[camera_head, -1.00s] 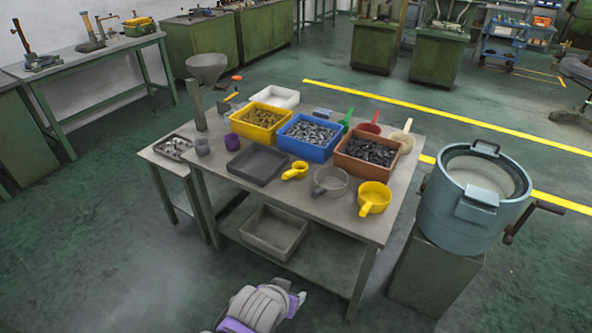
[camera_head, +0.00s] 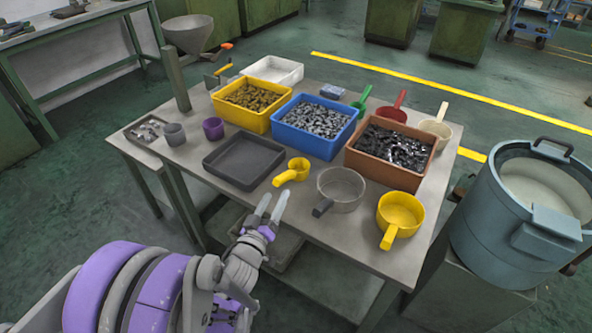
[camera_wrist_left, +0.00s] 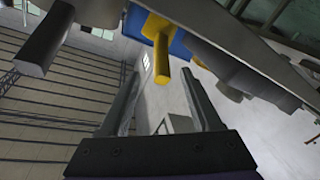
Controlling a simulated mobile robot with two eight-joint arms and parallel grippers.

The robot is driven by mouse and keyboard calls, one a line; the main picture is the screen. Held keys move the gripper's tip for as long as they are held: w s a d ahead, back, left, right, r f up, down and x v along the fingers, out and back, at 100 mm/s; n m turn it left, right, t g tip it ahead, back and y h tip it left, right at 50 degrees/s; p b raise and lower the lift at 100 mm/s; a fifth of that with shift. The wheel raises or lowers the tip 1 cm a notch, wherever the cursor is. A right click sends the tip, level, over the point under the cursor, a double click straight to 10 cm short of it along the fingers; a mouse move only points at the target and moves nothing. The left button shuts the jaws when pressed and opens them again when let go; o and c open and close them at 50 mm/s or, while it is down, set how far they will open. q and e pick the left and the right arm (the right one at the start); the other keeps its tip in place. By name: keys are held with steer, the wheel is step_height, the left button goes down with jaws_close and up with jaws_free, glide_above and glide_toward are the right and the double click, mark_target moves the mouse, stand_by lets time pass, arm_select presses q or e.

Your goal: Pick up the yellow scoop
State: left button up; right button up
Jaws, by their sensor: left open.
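A small yellow scoop (camera_head: 297,168) lies on the near part of the table, its handle pointing to the front left. A larger yellow scoop (camera_head: 401,211) lies further right, its handle toward the front edge. My left gripper (camera_head: 273,203) is open and empty at the table's front edge, just in front of the small yellow scoop and apart from it. In the left wrist view a yellow scoop handle (camera_wrist_left: 160,60) shows beyond the open fingers (camera_wrist_left: 160,85). My right gripper is not in view.
A clear scoop with a dark handle (camera_head: 340,188) lies between the yellow ones. A dark tray (camera_head: 243,183) is to the left. Yellow (camera_head: 243,119), blue (camera_head: 309,142) and brown (camera_head: 388,173) bins of parts stand behind. A large drum (camera_head: 500,215) stands right of the table (camera_head: 345,245).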

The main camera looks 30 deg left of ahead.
mark_target(287, 174)
arm_select(q)
steer(key=w, duration=0.3)
steer(key=w+a, duration=0.1)
steer(key=w, duration=0.5)
steer(key=shift+a, duration=0.35)
steer(key=shift+c, duration=0.3)
jaws_close()
